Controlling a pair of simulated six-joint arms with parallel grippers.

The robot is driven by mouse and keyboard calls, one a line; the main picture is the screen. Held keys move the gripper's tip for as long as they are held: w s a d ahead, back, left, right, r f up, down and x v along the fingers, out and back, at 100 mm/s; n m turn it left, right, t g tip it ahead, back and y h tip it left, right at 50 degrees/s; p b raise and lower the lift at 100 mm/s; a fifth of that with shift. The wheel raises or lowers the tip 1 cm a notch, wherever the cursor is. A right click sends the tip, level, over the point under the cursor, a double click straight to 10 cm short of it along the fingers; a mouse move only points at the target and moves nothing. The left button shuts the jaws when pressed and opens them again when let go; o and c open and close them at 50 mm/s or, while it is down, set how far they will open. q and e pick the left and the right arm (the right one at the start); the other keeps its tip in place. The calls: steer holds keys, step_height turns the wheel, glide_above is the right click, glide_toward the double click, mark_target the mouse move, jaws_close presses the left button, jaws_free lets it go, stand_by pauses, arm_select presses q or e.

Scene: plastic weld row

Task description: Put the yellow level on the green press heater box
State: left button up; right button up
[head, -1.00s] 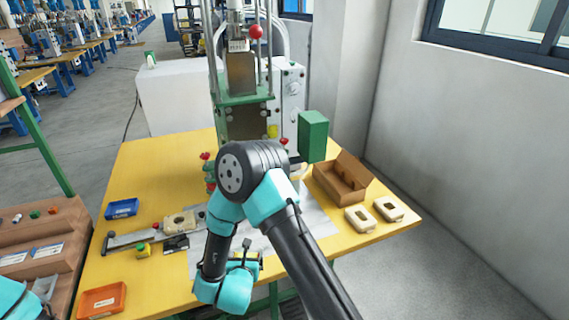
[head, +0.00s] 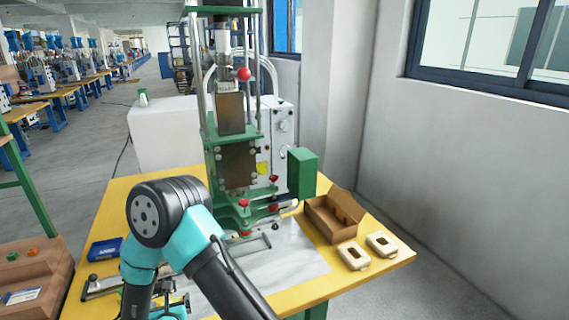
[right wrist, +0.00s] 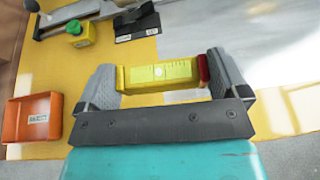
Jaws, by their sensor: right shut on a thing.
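The yellow level (right wrist: 158,75) has a red end at its right and lies between the fingers of my right gripper (right wrist: 165,80) in the right wrist view. That gripper is shut on it, near the front of the table. In the head view my right arm hides most of the gripper and level at the bottom. The green heater box (head: 302,173) is a plain block at the right side of the green press (head: 232,165), well behind and right of my gripper. Its top face is bare. My left gripper is not in view.
An open cardboard box (head: 322,226) and two cream parts (head: 353,255) stand at the table's right. Press columns and red knobs stand beside the heater box.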

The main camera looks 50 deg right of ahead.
steer(key=w+d+r, duration=0.6)
steer(key=d+r, duration=0.5)
glide_toward(252, 172)
steer(key=x, duration=0.5)
steer(key=shift+w+d+f, duration=0.1)
steer(key=shift+w+d, duration=0.05)
steer(key=s+d+r, duration=0.7)
steer(key=s+d, duration=0.3)
steer(key=shift+s+d+r+n+t, duration=0.15)
steer(key=shift+s+d+n+t, duration=0.15)
steer(key=shift+s, duration=0.1)
steer(key=w+d, duration=0.3)
steer(key=d, duration=0.1)
steer(key=w+d+f, duration=0.1)
steer(key=w+d, duration=0.2)
steer(key=d, duration=0.1)
steer(key=w+d, duration=0.3)
steer(key=d, duration=0.2)
steer(key=shift+w+f, duration=0.2)
